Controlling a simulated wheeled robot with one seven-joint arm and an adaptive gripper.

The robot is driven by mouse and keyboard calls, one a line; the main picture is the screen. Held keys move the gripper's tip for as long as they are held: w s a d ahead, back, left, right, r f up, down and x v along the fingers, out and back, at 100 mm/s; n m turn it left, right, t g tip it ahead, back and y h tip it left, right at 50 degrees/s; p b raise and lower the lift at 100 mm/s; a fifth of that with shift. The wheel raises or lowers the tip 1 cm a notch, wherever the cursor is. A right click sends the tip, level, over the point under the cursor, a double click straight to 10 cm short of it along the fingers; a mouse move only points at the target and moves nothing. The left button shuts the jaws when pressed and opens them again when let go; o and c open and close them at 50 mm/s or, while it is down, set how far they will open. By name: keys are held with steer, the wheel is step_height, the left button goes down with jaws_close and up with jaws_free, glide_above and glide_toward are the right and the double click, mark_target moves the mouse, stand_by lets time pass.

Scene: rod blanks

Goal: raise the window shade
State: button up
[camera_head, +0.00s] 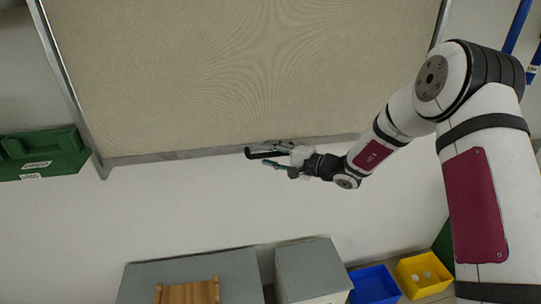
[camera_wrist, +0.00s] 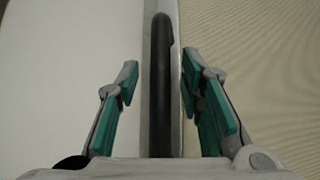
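The beige window shade (camera_head: 250,70) hangs in a metal frame on the wall and fills the upper middle of the head view; its weave also shows at the right of the wrist view (camera_wrist: 260,50). A grey rail (camera_head: 200,153) runs along its bottom edge. A black bar handle (camera_wrist: 161,85) sits at this rail; its end shows in the head view (camera_head: 250,154). My gripper (camera_head: 275,154) is at the handle. In the wrist view its teal-padded fingers (camera_wrist: 160,95) are apart, one on each side of the handle, with gaps visible.
A green case (camera_head: 40,155) is at the left beside the frame. Below are grey-topped units (camera_head: 310,265), a wooden slatted piece (camera_head: 190,292), a blue bin (camera_head: 375,285) and a yellow bin (camera_head: 422,275). The white wall below the rail is clear.

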steer(key=shift+c, duration=0.6)
jaws_close()
